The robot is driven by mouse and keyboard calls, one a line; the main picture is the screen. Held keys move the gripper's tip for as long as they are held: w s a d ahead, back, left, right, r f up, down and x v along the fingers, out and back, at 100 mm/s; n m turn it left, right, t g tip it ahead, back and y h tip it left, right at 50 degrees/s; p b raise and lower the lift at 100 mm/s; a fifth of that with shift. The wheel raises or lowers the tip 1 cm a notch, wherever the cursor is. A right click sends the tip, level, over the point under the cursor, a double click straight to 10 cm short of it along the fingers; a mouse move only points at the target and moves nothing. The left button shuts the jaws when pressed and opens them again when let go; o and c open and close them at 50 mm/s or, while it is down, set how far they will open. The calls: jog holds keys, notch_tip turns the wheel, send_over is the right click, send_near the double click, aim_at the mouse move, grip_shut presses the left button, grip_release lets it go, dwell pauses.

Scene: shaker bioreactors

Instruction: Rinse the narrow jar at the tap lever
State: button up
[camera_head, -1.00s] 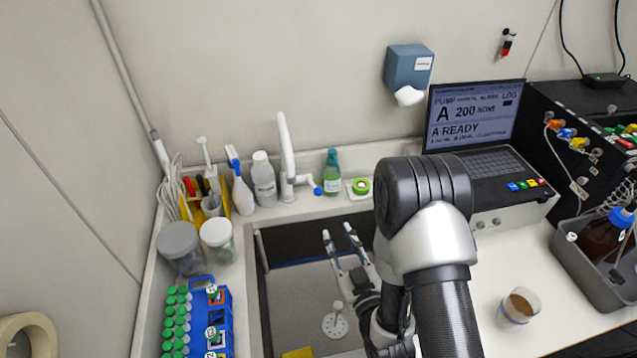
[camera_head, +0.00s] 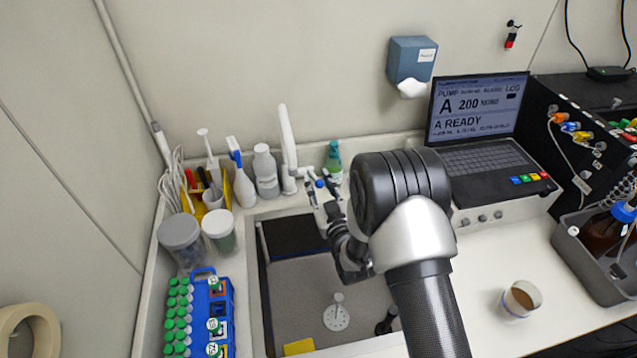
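The white tap (camera_head: 288,150) stands behind the sink, with a blue-tipped lever (camera_head: 320,183) low on its right side. My gripper (camera_head: 321,187) is at the lever, its fingers apart with the blue tip showing between them. Whether they touch it cannot be told. No jar shows in the gripper. Two lidded jars stand left of the sink: a wider grey-lidded one (camera_head: 181,242) and a narrower white-lidded one (camera_head: 219,232). A small dark object (camera_head: 387,321), partly hidden by my arm, is in the sink; I cannot tell what it is.
The sink (camera_head: 290,275) holds a white round drain piece (camera_head: 337,316) and a yellow sponge (camera_head: 299,347). Bottles (camera_head: 265,172) and a green bottle (camera_head: 334,163) flank the tap. A blue rack (camera_head: 213,310), laptop (camera_head: 480,120) and cup of brown liquid (camera_head: 520,299) stand around.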

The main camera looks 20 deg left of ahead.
jog(key=shift+w+a, duration=0.3)
jog(key=shift+w, duration=0.05)
jog(key=shift+c, duration=0.2)
grip_shut()
dwell(0.4)
